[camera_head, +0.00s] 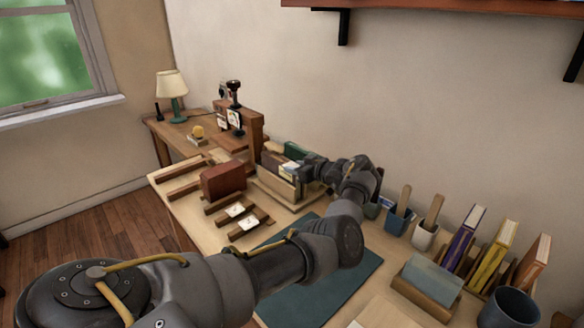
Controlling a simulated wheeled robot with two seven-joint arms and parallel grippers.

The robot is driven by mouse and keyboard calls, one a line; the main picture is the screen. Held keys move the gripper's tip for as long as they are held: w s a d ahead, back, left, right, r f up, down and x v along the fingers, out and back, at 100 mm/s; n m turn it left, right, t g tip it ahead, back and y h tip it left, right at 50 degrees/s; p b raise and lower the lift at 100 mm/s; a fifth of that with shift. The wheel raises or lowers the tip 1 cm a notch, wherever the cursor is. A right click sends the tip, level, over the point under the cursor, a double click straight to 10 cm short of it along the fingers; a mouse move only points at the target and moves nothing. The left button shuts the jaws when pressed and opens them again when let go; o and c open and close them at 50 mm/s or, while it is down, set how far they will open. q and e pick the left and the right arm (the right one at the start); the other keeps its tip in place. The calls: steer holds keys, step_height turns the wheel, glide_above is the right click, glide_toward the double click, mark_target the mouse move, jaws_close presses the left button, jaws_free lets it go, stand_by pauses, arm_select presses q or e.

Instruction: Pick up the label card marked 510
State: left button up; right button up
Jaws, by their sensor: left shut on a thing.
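My left arm reaches in from the lower left, and its gripper (306,174) is over the right end of a wooden box of files (275,186). The gripper is shut on a small pale piece, apparently a label card; its marking is too small to read and the fingers partly hide it. Two white label cards (235,210) (249,223) lie on dark wooden strips left of the box; I cannot read their numbers. A strip (222,202) behind them looks bare. My right gripper is not in view.
A red-brown block (223,180) stands left of the box. A blue mat (335,287) lies under my arm. Cups (398,220), upright books (463,238) and a mug (509,309) stand on the right. A shelf (440,6) hangs above.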

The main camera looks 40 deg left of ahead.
arm_select(q)
steer(key=shift+r, duration=0.1)
steer(key=shift+r, duration=0.65)
steer(key=s+a+r, duration=0.3)
steer(key=s+r, duration=0.8)
steer(key=s, duration=0.2)
steer(key=shift+s+r, duration=0.25)
steer(key=shift+s, duration=0.1)
